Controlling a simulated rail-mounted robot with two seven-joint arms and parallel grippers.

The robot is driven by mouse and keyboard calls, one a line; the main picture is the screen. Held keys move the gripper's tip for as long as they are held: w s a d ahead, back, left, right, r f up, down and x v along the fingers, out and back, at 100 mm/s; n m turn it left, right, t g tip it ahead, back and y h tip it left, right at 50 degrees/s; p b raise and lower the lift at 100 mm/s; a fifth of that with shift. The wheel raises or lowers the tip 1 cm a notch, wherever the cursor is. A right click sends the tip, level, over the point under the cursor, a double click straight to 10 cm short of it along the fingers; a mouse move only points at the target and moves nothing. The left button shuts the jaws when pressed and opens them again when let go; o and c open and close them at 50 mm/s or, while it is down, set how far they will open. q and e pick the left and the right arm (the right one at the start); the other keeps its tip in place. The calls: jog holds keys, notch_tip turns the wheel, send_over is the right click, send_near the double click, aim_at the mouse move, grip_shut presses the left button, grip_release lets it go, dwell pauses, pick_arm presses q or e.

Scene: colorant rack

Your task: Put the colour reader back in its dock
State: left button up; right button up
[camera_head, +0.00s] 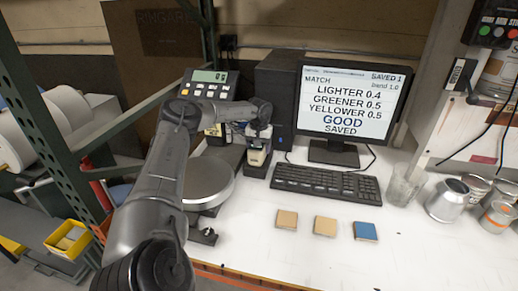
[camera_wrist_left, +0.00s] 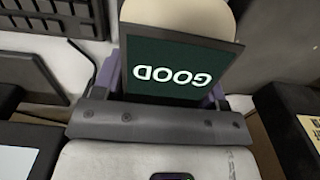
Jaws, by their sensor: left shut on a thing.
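The colour reader (camera_head: 257,157) is a small cream device with a dark screen. Its screen (camera_wrist_left: 165,73) reads GOOD, upside down, in the left wrist view. My left gripper (camera_head: 258,142) is shut on it, with purple finger parts showing on both sides of the screen in the wrist view. The black dock (camera_head: 254,171) stands on the bench between the scale and the keyboard. The reader is upright right at the dock; I cannot tell whether its lower end is seated or just above. My right gripper is not in view.
A scale with a round pan (camera_head: 208,182) is left of the dock. The keyboard (camera_head: 325,183) and monitor (camera_head: 352,105) are to the right; the monitor reads GOOD, SAVED. Colour chips (camera_head: 325,226) lie in front. A glass (camera_head: 403,188) and cans (camera_head: 447,201) stand at right.

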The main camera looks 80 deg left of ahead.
pick_arm(q)
jog(key=shift+a, duration=0.1)
jog(key=o, duration=1.5)
notch_tip(320, 180, up, 12)
jog(key=shift+p, duration=1.25)
jog(key=shift+r, duration=0.1)
